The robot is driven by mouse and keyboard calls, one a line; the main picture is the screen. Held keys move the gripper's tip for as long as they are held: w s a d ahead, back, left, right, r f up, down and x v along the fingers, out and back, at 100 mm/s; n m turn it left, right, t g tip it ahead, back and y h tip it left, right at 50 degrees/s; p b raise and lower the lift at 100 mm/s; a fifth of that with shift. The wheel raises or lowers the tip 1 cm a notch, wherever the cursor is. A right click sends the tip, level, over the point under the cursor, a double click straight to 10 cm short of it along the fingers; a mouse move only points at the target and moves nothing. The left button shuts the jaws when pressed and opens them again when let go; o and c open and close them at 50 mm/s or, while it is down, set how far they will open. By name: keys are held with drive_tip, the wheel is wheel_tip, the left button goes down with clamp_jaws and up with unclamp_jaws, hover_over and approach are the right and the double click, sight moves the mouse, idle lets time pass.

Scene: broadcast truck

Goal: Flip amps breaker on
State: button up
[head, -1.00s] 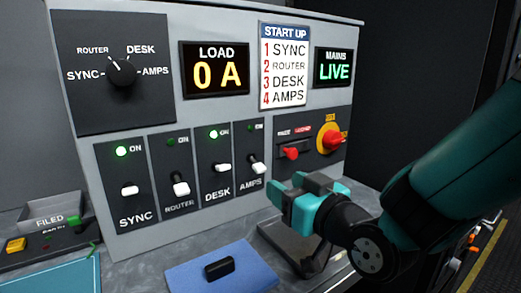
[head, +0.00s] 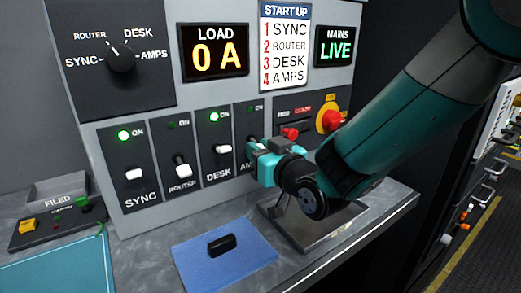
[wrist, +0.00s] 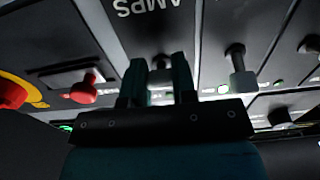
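The AMPS breaker (head: 249,140) is the rightmost of the row of breakers, with its lever mostly hidden behind my gripper in the head view. Its green lamp (head: 252,109) looks dim. My gripper (head: 262,150) is at the AMPS lever. In the wrist view, turned upside down, the two teal fingers (wrist: 160,82) stand apart on either side of the pale AMPS lever (wrist: 160,74). Contact cannot be made out. The SYNC lever (head: 135,174) and DESK lever (head: 222,149) have lit green lamps. The ROUTER lever (head: 182,171) has a dim lamp.
A red switch (head: 290,133) and a red knob on yellow (head: 330,120) are right of AMPS. The LOAD display (head: 214,51) reads 0 A and MAINS (head: 334,46) reads LIVE. A blue mat (head: 195,262) with a black piece (head: 221,244) lies on the counter.

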drive_tip(key=c, duration=0.3)
drive_tip(key=shift+r+p, duration=0.15)
drive_tip(key=shift+p, duration=0.15)
drive_tip(key=shift+r+g+p, duration=0.3)
drive_tip(key=shift+g+p, duration=0.2)
drive_tip(key=shift+p, duration=0.35)
drive_tip(key=r+g+h+p, duration=0.1)
drive_tip(key=p, duration=0.3)
drive_tip(key=shift+g+h, duration=0.3)
drive_tip(key=g+p, duration=0.1)
drive_tip(key=p, duration=0.1)
drive_tip(key=g+h+p, duration=0.1)
drive_tip(key=p, duration=0.1)
drive_tip(key=shift+r+h+p, duration=0.3)
drive_tip(key=shift+r+p, duration=0.05)
drive_tip(key=shift+p, duration=0.05)
drive_tip(key=shift+g+h+p, duration=0.4)
drive_tip(key=shift+g+p, duration=0.4)
drive_tip(key=shift+p, duration=0.4)
